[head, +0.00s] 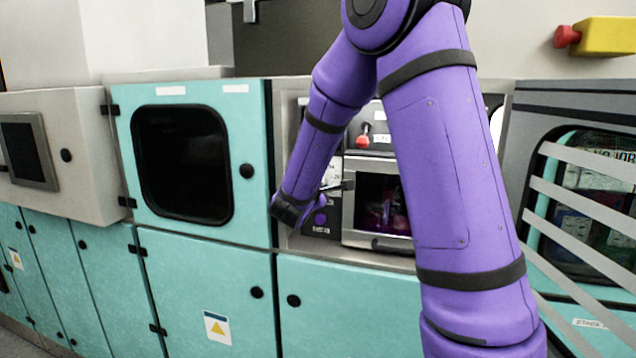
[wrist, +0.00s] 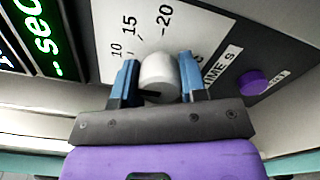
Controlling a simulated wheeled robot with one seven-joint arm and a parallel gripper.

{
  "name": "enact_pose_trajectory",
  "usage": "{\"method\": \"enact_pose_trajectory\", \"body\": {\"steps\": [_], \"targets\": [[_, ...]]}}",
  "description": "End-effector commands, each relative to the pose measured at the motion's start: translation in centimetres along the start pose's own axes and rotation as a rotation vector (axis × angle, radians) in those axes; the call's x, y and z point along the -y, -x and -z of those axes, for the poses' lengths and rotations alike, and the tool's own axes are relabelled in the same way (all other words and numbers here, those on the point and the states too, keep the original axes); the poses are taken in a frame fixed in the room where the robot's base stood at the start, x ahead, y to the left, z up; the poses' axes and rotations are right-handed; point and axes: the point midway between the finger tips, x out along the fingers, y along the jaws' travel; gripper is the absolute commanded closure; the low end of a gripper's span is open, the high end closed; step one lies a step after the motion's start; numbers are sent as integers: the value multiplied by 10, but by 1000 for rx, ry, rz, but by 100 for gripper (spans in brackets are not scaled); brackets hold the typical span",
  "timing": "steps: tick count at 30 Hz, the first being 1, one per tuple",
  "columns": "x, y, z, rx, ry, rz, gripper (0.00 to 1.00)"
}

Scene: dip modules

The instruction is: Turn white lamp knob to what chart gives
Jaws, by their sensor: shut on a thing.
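A white round knob (wrist: 158,70) sits on a panel with a pale printed scale (wrist: 120,35) in the wrist view. The marks 10, 15 and 20 show around it. My gripper (wrist: 157,82) is shut on the knob, with one blue finger on each side. The side of the knob towards me is partly in shadow, and I cannot tell where it points. In the head view my gripper (head: 330,186) is at the control panel left of a small windowed door, and the knob is hidden or too small to tell. I cannot make out a chart.
A purple button (wrist: 254,82) is on the dark panel right of the knob. A green-lettered display (wrist: 35,38) stands at the left. In the head view a red-tipped lever (head: 364,137) is above the windowed door (head: 378,205). Teal cabinets (head: 205,285) line the front.

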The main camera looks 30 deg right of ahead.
Motion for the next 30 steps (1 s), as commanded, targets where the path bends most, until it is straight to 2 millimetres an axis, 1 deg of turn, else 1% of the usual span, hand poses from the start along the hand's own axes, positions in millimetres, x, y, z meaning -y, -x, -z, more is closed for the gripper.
{"method": "enact_pose_trajectory", "body": {"steps": [13, 14, 15, 16, 17, 26, 30], "targets": [[1, 0, 0, -1, -7, 2, 85], [1, 0, 0, -1, -7, 2, 54], [1, 0, 0, -1, -7, 2, 45], [1, 0, 0, -1, -7, 1, 38], [1, 0, 0, -1, -7, 1, 35], [0, 2, 0, -1, -7, 0, 35], [0, 14, 1, -4, -6, 0, 35]]}}
